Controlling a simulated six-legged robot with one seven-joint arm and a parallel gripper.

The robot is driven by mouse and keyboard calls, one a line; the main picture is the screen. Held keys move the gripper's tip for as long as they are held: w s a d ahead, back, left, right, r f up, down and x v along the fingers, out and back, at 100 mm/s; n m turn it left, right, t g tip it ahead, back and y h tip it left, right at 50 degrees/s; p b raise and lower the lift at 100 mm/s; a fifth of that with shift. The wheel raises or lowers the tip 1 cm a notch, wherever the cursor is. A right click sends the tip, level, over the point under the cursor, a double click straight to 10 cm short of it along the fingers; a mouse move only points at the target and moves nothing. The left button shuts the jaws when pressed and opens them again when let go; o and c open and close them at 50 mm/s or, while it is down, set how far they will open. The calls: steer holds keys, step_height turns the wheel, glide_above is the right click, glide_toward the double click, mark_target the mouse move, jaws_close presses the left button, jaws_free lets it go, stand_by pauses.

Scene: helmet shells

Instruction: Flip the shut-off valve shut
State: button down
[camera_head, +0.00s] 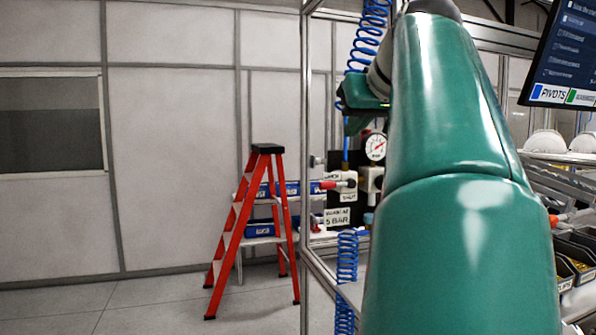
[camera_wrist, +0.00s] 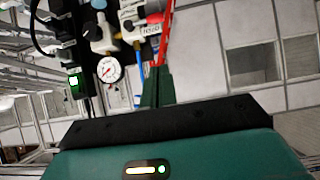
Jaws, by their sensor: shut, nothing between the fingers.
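The shut-off valve shows beside a dark panel in the middle of the head view, with a short red handle (camera_head: 328,185) pointing left. A small label reading "SHUT" (camera_head: 349,197) is just below it. A red part by the panel also shows at the top of the wrist view (camera_wrist: 155,18), beside an upside-down label (camera_wrist: 150,30). My gripper (camera_wrist: 158,72) shows as dark green fingers, closed together and empty, below the panel fittings in the wrist view. In the head view my gripper (camera_head: 354,125) is above the valve, partly hidden by my arm. No contact with the handle is visible.
A white pressure gauge (camera_head: 375,146) is close by the valve and also shows in the wrist view (camera_wrist: 109,70). Coiled blue hoses (camera_head: 369,35) hang near the frame post. A red stepladder (camera_head: 255,215) stands left. A screen (camera_head: 567,55) and parts bins (camera_head: 575,262) are right.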

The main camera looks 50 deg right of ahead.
steer(key=shift+w+f, duration=0.1)
glide_above(336, 185)
steer(key=s+a, duration=0.1)
steer(key=a, duration=0.2)
step_height(336, 185, down, 5)
steer(key=f, duration=0.4)
steer(key=shift+w+d+f, duration=0.15)
steer(key=shift+d, duration=0.25)
